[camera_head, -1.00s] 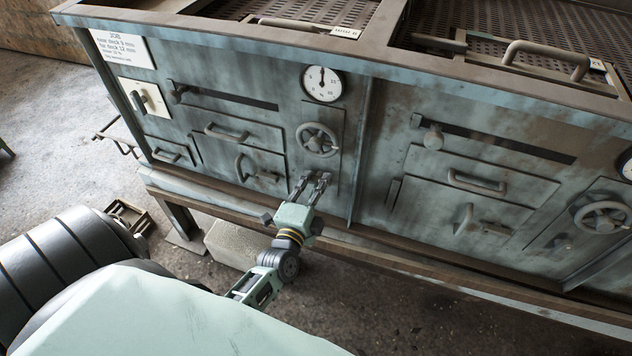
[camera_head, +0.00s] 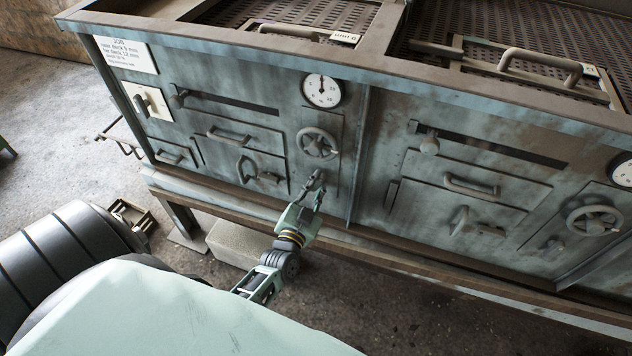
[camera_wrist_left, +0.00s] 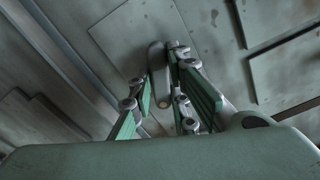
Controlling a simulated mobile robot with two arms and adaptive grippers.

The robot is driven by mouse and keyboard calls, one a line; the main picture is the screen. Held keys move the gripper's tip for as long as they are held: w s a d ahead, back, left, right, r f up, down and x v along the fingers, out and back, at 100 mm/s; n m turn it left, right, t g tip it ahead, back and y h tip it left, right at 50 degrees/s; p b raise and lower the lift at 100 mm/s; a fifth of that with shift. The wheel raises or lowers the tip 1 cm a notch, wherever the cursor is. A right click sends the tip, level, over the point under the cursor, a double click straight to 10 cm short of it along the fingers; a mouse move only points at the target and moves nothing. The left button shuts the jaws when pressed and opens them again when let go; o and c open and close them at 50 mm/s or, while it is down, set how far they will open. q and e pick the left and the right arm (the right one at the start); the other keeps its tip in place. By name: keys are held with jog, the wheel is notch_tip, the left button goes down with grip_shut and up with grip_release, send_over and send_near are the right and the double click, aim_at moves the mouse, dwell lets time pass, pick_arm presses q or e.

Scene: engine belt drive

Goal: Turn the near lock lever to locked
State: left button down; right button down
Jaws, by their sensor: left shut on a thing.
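The near lock lever (camera_wrist_left: 157,58), a grey bar with a paler rounded end, stands out from a flat plate in the left wrist view. My left gripper (camera_head: 315,182) is at the panel below the left handwheel (camera_head: 317,144). In the left wrist view, the green-padded fingers of my left gripper (camera_wrist_left: 163,78) sit on both sides of the lever and are shut on it. In the head view the fingers mostly hide the lever, and its lock marking cannot be read. My right gripper is not in view.
Nearby on the blue-grey front are a drawer handle (camera_head: 228,135), a latch handle (camera_head: 258,174) and a dial gauge (camera_head: 322,90). A ledge (camera_head: 350,245) runs below the panel. A second handwheel (camera_head: 595,220) is on the right. A pale block (camera_head: 238,246) lies underneath.

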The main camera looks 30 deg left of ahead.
pick_arm(q)
jog(key=shift+n, duration=2.2)
jog(key=c, duration=1.7)
grip_release()
jog(key=shift+s, duration=0.15)
jog(key=v, duration=1.1)
jog(key=shift+s+d, duration=0.2)
jog(key=shift+s, duration=0.2)
